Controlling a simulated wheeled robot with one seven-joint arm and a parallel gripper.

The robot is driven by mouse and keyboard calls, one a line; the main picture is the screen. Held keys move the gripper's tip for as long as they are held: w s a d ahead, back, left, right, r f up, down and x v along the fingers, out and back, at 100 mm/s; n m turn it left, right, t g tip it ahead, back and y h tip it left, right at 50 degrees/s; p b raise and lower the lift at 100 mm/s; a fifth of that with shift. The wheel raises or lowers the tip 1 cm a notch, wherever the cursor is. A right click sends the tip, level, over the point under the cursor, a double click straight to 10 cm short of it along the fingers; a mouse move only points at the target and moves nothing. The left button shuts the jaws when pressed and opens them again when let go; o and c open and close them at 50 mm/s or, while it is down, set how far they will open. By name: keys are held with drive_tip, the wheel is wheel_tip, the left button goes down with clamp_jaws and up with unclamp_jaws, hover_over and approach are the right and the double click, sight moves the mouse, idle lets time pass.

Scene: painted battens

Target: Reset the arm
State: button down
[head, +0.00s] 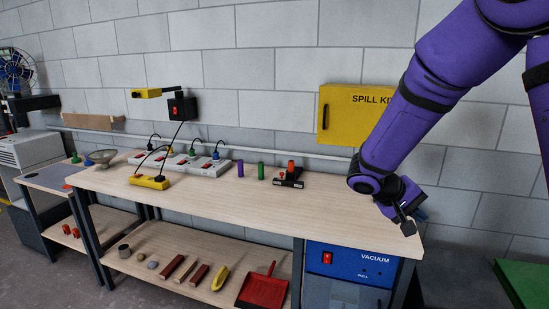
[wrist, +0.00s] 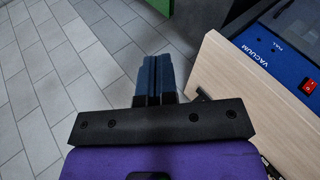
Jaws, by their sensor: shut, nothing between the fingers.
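My purple arm comes in from the upper right in the head view. My gripper (head: 408,228) hangs at the right end of the wooden workbench (head: 220,197), pointing down near its corner. In the wrist view my gripper (wrist: 155,80) shows its two blue-grey fingers together, with nothing between them. Below the fingers is grey tiled floor (wrist: 60,70), and the bench's edge lies to the right.
The bench carries a yellow power strip (head: 149,182), white power strips (head: 205,167), a purple cylinder (head: 240,168) and a green cylinder (head: 261,172). A blue vacuum unit (head: 348,264) sits under its right end. A yellow spill kit box (head: 350,117) is on the wall. A red dustpan (head: 262,288) lies on the lower shelf.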

drive_tip(key=s+a+r+t+y, duration=0.2)
drive_tip(key=s+r+y, duration=0.3)
drive_tip(key=s, duration=0.7)
drive_tip(key=s+a+r+t+y, duration=0.1)
drive_tip(key=s+r+t+y, duration=0.2)
drive_tip(key=s+r, duration=0.7)
drive_tip(key=s+y, duration=0.2)
drive_tip(key=s, duration=0.1)
drive_tip(key=shift+s+a+n+y, duration=0.2)
drive_tip(key=shift+a+n+y, duration=0.1)
drive_tip(key=shift+a, duration=0.05)
